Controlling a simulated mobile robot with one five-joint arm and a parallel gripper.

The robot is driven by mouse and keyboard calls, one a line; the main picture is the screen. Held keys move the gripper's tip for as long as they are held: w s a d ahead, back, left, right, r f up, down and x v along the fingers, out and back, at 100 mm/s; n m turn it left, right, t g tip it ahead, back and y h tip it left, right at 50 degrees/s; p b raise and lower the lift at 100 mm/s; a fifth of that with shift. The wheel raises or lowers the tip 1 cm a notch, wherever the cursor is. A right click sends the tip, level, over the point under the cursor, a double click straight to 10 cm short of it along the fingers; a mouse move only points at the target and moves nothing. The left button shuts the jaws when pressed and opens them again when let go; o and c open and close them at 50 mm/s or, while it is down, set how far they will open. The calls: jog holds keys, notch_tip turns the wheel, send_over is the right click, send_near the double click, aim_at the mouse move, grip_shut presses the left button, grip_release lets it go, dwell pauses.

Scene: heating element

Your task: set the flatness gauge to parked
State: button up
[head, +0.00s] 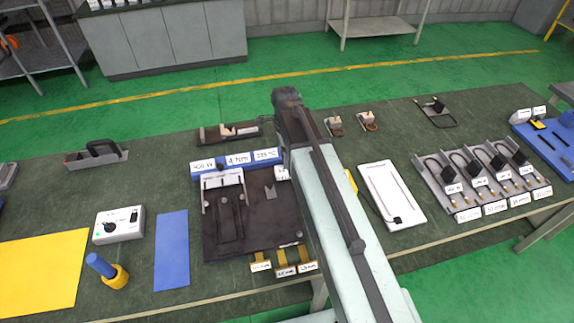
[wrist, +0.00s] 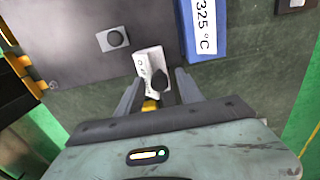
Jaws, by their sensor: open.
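A small white block with a dark pointed knob or lever, likely the flatness gauge (wrist: 143,60), sits at the edge of the dark fixture plate (wrist: 60,40) in the wrist view. Its small marks are too blurred to read, so I cannot tell its setting. My gripper (wrist: 157,84) is open, with its two grey fingers on either side of the dark knob and no clear grip on it. A small yellow part (wrist: 150,105) shows below the knob. In the head view my arm hides most of this spot.
Blue blocks with white labels (head: 233,165) stand along the fixture's back edge; the 325 °C block (wrist: 203,30) is close to my right finger. Yellow labelled tabs (head: 285,271) line its front. A white panel (head: 388,200) lies right of my arm. A control box (head: 119,223) stands left.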

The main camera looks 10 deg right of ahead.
jog(key=shift+f, duration=0.55)
jog(key=shift+r, duration=0.15)
jog(key=shift+s, duration=0.1)
grip_shut()
dwell(0.8)
